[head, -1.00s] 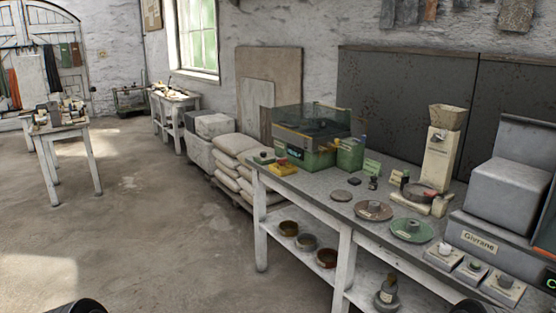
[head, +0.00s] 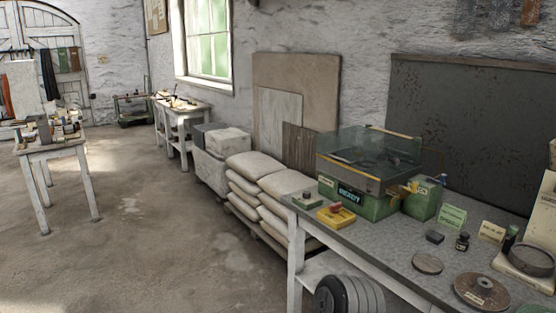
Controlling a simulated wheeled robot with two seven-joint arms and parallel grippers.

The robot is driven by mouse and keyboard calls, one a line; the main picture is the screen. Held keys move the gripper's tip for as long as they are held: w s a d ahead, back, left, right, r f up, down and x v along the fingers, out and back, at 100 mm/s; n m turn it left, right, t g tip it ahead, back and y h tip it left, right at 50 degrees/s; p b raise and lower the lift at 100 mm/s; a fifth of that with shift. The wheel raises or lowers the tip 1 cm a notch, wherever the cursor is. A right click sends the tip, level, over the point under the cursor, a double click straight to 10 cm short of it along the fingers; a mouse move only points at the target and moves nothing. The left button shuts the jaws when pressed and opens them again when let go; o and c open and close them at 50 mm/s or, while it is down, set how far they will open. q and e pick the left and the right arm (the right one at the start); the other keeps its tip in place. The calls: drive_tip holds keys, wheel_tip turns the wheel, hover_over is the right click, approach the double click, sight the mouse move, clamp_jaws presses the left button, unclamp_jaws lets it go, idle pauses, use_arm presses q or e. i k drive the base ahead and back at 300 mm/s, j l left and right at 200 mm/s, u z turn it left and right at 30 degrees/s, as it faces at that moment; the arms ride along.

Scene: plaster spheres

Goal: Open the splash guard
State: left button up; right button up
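The splash guard (head: 362,147) is a clear, smoky cover with yellow-edged strips. It sits down over the top of a green machine (head: 352,200) on the long workbench. A dark round shape shows dimly through it. A yellow part (head: 411,187) stands out at the machine's right front corner. Neither of my grippers is in view.
A green card (head: 452,217) and a brown disc (head: 482,291) lie rightward. Stacked sacks (head: 262,190) stand left; open floor beyond.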

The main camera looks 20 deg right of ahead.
sight(358, 134)
drive_tip(key=i+j+z, duration=0.1)
drive_tip(key=i+z, duration=0.2)
drive_tip(key=i, duration=0.2)
drive_tip(key=i+j+z, duration=0.2)
drive_tip(key=i+z, duration=0.15)
drive_tip(key=i, duration=0.15)
drive_tip(key=i+j+z, duration=0.2)
drive_tip(key=z, duration=0.25)
drive_tip(key=i+j+z, duration=0.3)
drive_tip(key=z, duration=0.15)
drive_tip(key=i+j+z, duration=0.2)
drive_tip(key=j+z, duration=0.2)
drive_tip(key=i+j+z, duration=0.15)
drive_tip(key=j+z, duration=0.3)
